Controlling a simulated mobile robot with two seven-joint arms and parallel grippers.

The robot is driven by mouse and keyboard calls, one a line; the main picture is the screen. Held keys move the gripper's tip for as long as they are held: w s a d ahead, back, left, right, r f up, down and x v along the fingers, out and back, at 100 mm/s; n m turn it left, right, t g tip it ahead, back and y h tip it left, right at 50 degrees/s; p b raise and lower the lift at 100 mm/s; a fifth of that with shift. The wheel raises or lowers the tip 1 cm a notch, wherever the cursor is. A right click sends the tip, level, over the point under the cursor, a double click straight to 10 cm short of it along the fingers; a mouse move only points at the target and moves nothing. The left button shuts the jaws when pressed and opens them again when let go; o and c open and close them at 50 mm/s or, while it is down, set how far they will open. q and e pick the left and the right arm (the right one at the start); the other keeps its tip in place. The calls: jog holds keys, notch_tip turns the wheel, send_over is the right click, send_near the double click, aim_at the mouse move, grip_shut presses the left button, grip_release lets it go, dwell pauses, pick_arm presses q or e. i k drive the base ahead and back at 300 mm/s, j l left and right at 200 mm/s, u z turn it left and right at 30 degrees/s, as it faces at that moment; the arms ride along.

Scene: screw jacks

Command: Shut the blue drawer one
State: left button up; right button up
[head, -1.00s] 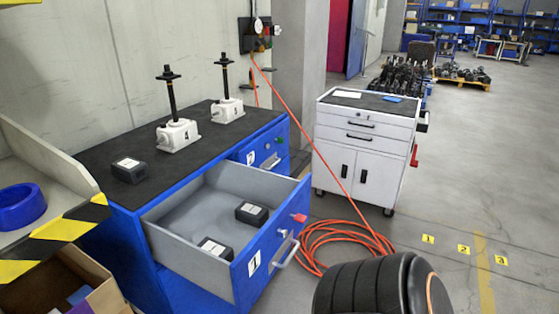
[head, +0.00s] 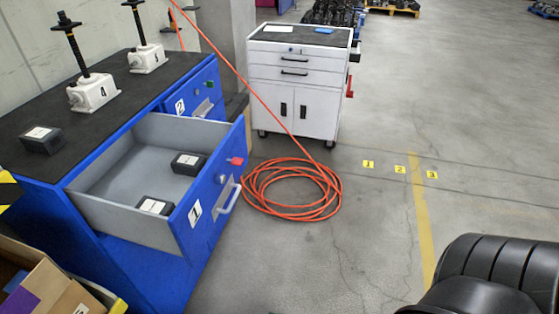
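The blue drawer 1 (head: 204,207), with a label "1" on its front, stands pulled far out of the blue cabinet (head: 118,262). Its grey inside holds two black boxes, one at the back (head: 188,163) and one near the front left (head: 155,205). A silver handle (head: 229,198) and a red tab (head: 236,161) are on its front. Neither of my grippers is in view.
Two screw jacks, marked 4 (head: 93,92) and 3 (head: 147,58), and a black box (head: 41,140) stand on the cabinet top. A coiled orange hose (head: 291,190) lies on the floor right of the drawer. A white tool trolley (head: 298,85) stands behind. The floor at right is mostly clear.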

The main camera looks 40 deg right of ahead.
aim_at(107, 194)
jog(key=i+z, duration=0.2)
jog(key=z, duration=1.05)
jog(key=i+j, duration=0.15)
jog(key=j, duration=0.15)
jog(key=i+j, duration=0.1)
jog(key=j, duration=0.2)
jog(key=i+j, duration=0.15)
jog(key=j, duration=0.15)
jog(key=u, duration=0.05)
